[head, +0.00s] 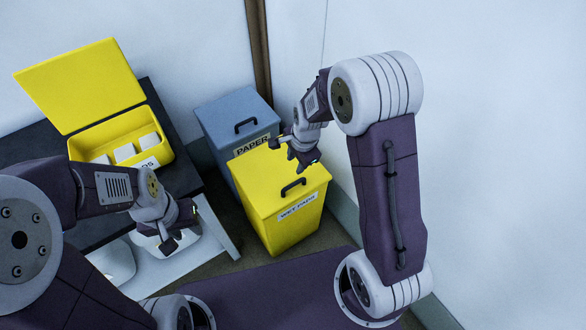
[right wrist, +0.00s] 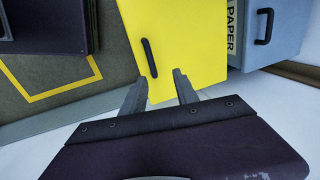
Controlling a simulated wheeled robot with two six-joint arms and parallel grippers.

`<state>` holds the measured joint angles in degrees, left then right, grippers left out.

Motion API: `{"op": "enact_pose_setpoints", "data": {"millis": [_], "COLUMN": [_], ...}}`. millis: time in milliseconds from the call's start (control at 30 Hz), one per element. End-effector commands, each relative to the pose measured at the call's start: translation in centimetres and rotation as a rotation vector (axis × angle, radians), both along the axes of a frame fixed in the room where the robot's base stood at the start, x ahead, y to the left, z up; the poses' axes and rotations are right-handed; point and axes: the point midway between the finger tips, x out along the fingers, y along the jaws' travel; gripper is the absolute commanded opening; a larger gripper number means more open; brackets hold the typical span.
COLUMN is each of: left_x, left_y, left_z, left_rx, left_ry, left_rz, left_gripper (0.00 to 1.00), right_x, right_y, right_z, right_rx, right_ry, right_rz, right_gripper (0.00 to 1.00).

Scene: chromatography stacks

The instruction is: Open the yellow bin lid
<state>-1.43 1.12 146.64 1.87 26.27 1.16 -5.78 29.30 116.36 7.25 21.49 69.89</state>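The yellow bin (head: 287,232), labelled "WET PADS", stands on the floor. Its flat yellow lid (head: 262,187) lies closed on top, with a black handle (head: 293,187) near the label side. In the right wrist view the lid (right wrist: 190,40) and handle (right wrist: 149,58) show beyond the fingers. My left gripper (head: 183,228) is left of the bin, fingers apart, holding nothing visible.
A blue-grey bin (head: 222,117) labelled "PAPER" stands right behind the yellow bin. A yellow box (head: 165,153) with a raised lid (head: 80,85) and white items inside sits on a dark table (head: 185,180) at left. A wall is close at right.

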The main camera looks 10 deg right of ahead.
Motion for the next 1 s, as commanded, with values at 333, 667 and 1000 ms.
{"op": "enact_pose_setpoints", "data": {"millis": [333, 667, 1000], "left_x": [-0.1, -0.1, -0.1], "left_y": [0.0, 0.0, 0.0], "left_z": [-2.7, -4.7, -6.1], "left_rx": [0.0, 0.0, 0.0], "left_ry": [0.001, 0.0, 0.0], "left_rz": [0.0, 0.0, 0.0], "left_gripper": [0.36, 0.36, 0.36], "right_x": [-0.8, -0.2, 0.7], "right_y": [0.4, 0.7, 1.1], "right_z": [-4.1, -8.9, -12.9], "right_rx": [-0.004, -0.004, -0.004], "right_ry": [0.036, 0.04, 0.036], "right_rz": [0.013, 0.012, 0.013], "right_gripper": [0.36, 0.36, 0.36]}}
